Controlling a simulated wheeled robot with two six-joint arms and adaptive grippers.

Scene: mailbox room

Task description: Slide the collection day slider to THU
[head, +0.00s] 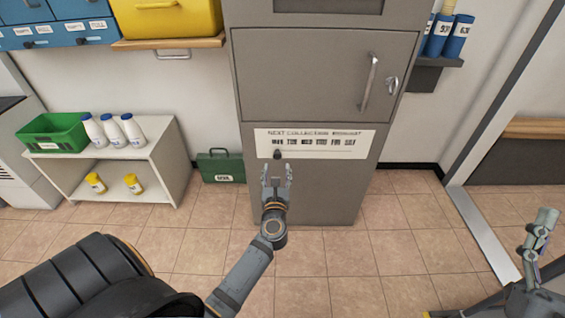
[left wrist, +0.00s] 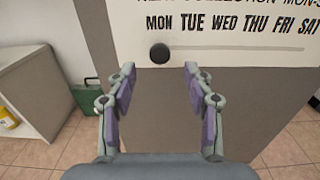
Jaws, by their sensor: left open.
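The collection day slider is a small dark round knob (head: 277,154) on the front of the grey mailbox cabinet (head: 310,205). The white day label (head: 315,150) shows MON to SAT in a row, and THU (left wrist: 257,23) is well to the right of the knob. My left gripper (head: 277,172) is open and empty, just below and in front of the knob, apart from it. My right gripper (head: 541,235) shows partly at the right edge; its jaws are unclear.
A grey door with a handle (head: 369,82) is above the label. A green box (head: 221,167) stands on the floor left of the cabinet. A white shelf (head: 152,165) with bottles and a green crate (head: 53,134) is further left. The floor before the cabinet is clear.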

